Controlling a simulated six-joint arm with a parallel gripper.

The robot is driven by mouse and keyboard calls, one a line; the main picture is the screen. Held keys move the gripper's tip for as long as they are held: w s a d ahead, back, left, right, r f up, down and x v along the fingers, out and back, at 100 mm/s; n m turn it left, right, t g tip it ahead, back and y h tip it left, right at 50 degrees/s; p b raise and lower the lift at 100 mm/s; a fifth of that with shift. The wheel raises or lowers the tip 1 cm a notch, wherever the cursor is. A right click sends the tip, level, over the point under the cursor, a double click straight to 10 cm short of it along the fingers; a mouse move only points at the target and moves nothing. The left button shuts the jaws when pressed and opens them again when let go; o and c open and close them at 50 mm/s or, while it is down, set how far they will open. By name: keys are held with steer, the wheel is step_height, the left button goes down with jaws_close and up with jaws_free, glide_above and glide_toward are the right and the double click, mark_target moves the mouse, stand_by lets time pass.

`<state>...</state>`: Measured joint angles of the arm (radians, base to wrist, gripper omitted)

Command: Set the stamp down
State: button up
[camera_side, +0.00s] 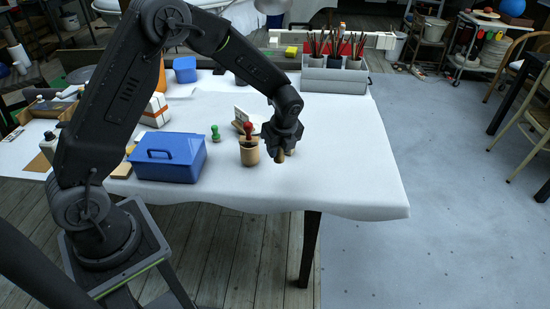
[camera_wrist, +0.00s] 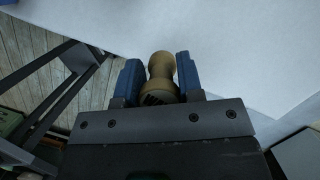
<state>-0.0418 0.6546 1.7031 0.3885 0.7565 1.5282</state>
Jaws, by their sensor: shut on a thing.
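My gripper (camera_side: 283,150) is over the front right part of the white-covered table (camera_side: 355,180). In the wrist view, the two blue fingers of my gripper (camera_wrist: 158,76) are closed on a brown wooden stamp (camera_wrist: 161,64). In the side view, a small part of the stamp (camera_side: 280,157) shows below the fingers. The side view does not show clearly whether its lower end touches the table. In the wrist view, white cloth lies beyond the stamp.
A small green stamp-like piece (camera_side: 215,133) and a blue box (camera_side: 169,158) are farther left. A grey brush caddy (camera_side: 335,80) stands behind. The table's right side is clear.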

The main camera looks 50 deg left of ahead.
step_height(320, 180, up, 14)
steer(key=f, duration=0.1)
steer(key=a+n, duration=0.1)
steer(key=a, duration=2.5)
steer(key=s+a, duration=0.6)
steer(key=a, duration=0.4)
steer(key=s+a, duration=0.7)
steer(key=a, duration=0.3)
step_height(320, 180, down, 10)
steer(key=shift+n, duration=0.4)
steer(key=w+f, duration=0.2)
steer(key=w, duration=0.1)
steer(key=w+d+f, duration=0.1)
steer(key=w+f, duration=0.1)
steer(key=w, duration=0.2)
steer(key=w+d+f, duration=0.1)
steer(key=w+f, duration=0.2)
steer(key=w, duration=0.1)
steer(key=shift+f, duration=0.1)
steer(key=shift+w+d+f, duration=0.1)
steer(key=shift+w+f, duration=0.15)
steer(key=shift+f, duration=1.85)
steer(key=shift+f, duration=0.15)
